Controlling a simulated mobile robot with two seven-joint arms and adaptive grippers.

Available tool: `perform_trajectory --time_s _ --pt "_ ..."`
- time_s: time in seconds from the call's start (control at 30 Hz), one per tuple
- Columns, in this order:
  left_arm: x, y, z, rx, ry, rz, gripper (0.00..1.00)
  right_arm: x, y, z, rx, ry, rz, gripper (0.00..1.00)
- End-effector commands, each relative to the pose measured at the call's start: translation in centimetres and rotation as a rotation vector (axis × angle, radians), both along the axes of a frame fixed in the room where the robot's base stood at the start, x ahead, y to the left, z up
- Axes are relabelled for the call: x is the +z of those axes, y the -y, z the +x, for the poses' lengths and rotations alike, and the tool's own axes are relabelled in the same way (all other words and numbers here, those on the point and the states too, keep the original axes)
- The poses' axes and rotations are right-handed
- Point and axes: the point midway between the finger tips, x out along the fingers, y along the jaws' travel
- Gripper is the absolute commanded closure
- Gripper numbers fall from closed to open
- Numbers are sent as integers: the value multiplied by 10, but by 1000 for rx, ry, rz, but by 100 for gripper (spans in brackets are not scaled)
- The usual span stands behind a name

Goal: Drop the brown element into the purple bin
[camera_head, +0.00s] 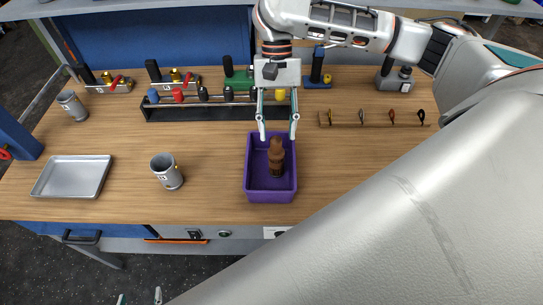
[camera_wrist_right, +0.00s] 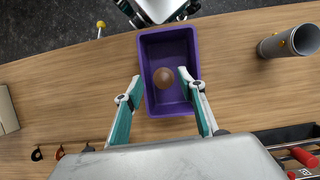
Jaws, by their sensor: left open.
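The purple bin (camera_head: 248,175) stands on the wooden table near its front edge, and it also shows in the right wrist view (camera_wrist_right: 190,48). The brown element (camera_head: 276,155) is upright within the bin's walls; whether it touches the floor is hard to tell. In the right wrist view the brown element (camera_wrist_right: 164,77) shows end-on as a round top. My right gripper (camera_head: 279,135) is open above the bin. Its fingers (camera_wrist_right: 161,80) are on either side of the element with gaps. My left gripper (camera_head: 139,298) is open at the bottom edge, with only its fingertips showing, away from the bin.
A grey mug (camera_head: 168,172) stands left of the bin, with a metal tray (camera_head: 72,177) further left. A second mug (camera_head: 72,105) is at the far left. A tool rack (camera_head: 200,110) and a hook strip (camera_head: 378,125) lie behind. The table right of the bin is clear.

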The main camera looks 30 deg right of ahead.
Motion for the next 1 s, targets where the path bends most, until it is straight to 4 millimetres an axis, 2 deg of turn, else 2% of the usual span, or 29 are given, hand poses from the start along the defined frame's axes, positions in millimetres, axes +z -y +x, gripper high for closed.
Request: perform_trajectory --time_s 0.1,0.3,0.5,0.7,1.0 --pt "0 0 0 0 1 0 42 21 5 9 -1 5 -2 60" --pt "0 0 0 0 1 0 42 52 11 19 -1 3 -1 60" --pt "0 0 0 0 1 0 42 72 15 26 -1 1 -1 60" --pt "0 0 0 0 1 0 42 79 16 28 0 0 -1 60" --pt "0 0 0 -1 1 -1 42 79 16 28 0 -1 0 60"
